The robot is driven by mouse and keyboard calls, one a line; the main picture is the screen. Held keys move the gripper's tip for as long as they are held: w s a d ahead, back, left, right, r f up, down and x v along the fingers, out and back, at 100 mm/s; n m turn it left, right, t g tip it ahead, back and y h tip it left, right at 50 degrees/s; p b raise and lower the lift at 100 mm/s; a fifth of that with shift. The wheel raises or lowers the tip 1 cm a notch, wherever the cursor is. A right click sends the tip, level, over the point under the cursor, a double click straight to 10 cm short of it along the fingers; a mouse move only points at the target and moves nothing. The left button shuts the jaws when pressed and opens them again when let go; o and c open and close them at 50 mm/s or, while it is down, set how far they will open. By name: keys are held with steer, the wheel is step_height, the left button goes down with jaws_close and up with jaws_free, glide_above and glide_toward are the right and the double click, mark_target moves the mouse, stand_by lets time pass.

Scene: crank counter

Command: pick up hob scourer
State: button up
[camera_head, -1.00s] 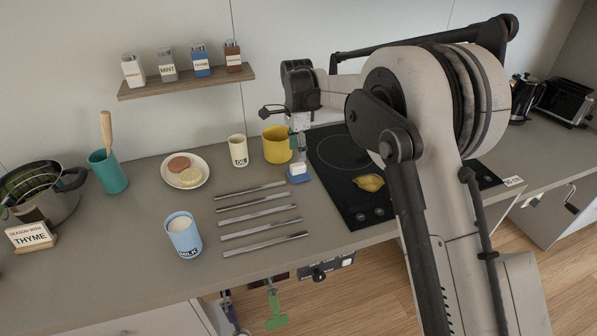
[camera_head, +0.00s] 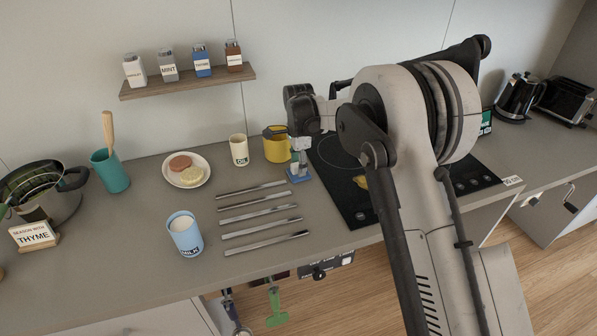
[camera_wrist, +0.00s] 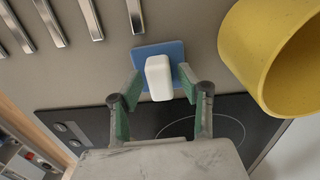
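The hob scourer looks to be the blue square pad with a white block on top (camera_head: 300,178), on the counter just left of the black hob. It also shows in the wrist view (camera_wrist: 158,76), with the white block upright on the blue pad. My gripper (camera_wrist: 159,82) is open. Its two green-padded fingers are on either side of the white block, with small gaps visible. In the head view my gripper (camera_head: 299,168) is low over the scourer and partly hides it.
Several metal bars (camera_head: 252,190) lie to the left. The black hob (camera_head: 340,190) is to the right, with a yellow item (camera_head: 360,182) partly hidden by my arm.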

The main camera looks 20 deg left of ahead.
mark_target(298, 164)
jaws_close()
steer(key=shift+r, duration=0.1)
steer(key=shift+r, duration=0.6)
step_height(298, 164, up, 3)
steer(key=shift+f+b, duration=0.15)
steer(key=shift+b, duration=0.25)
steer(key=s+a+r+b, duration=0.1)
steer(key=s+a+r, duration=0.4)
steer(key=s, duration=0.5)
steer(key=shift+s+r, duration=0.25)
steer(key=shift+r, duration=0.7)
